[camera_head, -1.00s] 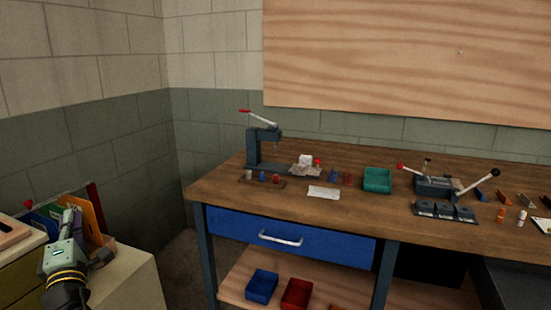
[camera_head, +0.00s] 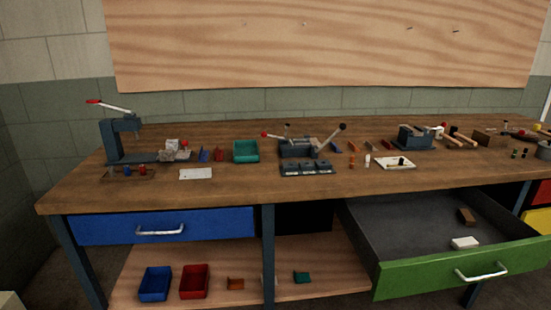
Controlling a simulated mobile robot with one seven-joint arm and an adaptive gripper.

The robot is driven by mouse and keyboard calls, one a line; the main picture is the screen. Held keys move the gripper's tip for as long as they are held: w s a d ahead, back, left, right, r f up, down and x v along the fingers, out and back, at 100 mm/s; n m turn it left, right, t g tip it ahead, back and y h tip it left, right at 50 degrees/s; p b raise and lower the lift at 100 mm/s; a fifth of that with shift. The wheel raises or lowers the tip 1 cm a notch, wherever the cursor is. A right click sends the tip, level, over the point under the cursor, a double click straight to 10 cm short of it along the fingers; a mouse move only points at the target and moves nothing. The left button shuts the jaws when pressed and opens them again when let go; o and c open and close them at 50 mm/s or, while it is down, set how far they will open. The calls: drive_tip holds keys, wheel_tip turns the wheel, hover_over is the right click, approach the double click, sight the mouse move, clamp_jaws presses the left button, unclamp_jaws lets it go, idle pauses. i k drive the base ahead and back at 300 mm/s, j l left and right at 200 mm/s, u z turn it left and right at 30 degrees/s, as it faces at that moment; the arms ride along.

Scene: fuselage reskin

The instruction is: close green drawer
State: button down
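The green drawer (camera_head: 440,276) is pulled well out from under the workbench at the right of the head view. Its green front carries a silver handle (camera_head: 482,272). Inside its dark tray lie a white block (camera_head: 465,243) and a brown block (camera_head: 467,217). My gripper is not in view now.
The wooden workbench (camera_head: 240,190) spans the view, with a press (camera_head: 112,140), a green bin (camera_head: 246,151) and small tools on top. A blue drawer (camera_head: 200,225) is shut at the left. Blue (camera_head: 155,284) and red (camera_head: 194,281) bins sit on the lower shelf.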

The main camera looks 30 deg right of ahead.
sight(402, 241)
drive_tip(key=z, duration=2.05)
drive_tip(key=j+u, duration=0.2)
drive_tip(key=j, duration=0.2)
